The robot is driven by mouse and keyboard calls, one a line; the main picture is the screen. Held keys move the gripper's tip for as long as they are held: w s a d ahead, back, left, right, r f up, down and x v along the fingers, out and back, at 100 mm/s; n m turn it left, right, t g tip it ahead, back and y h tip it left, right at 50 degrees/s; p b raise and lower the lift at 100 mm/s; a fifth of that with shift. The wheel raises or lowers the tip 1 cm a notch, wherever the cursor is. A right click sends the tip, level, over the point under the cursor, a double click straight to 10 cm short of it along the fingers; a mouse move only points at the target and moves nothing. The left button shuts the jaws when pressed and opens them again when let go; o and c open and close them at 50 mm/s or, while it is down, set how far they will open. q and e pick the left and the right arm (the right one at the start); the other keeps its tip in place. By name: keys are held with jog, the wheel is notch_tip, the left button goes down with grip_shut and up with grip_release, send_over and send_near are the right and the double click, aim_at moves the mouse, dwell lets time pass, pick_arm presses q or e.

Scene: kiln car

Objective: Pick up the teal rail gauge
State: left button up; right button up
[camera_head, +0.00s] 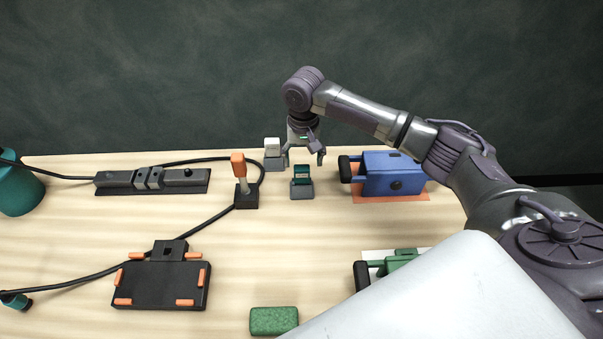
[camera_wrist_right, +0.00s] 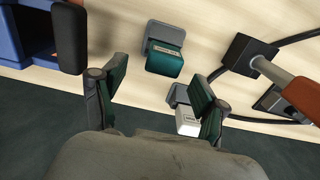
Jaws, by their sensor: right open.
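The teal rail gauge (camera_head: 302,174) is a small teal block with a pale label, sitting upright in a grey holder (camera_head: 302,191) at the back middle of the table. In the right wrist view the teal rail gauge (camera_wrist_right: 165,60) shows between and beyond the fingers. My right gripper (camera_head: 304,154) is open and empty, above and slightly behind the gauge, apart from it. Its two teal-padded fingers (camera_wrist_right: 160,82) are spread wide in the wrist view. My left gripper is in neither view.
A white block in a grey holder (camera_head: 273,162) stands just left of the gauge; it shows near the right finger (camera_wrist_right: 188,122). A black base with an orange-topped lever (camera_head: 240,172) is further left. A blue box (camera_head: 392,175) stands right.

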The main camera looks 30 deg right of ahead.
aim_at(302, 167)
jog(key=shift+s+a+f+p, duration=0.15)
jog(key=shift+f+p, duration=0.2)
jog(key=shift+f, duration=1.05)
jog(key=shift+a+f+p, duration=0.1)
jog(key=shift+f+p, duration=0.25)
jog(key=shift+f, duration=1)
jog(key=c, duration=1.4)
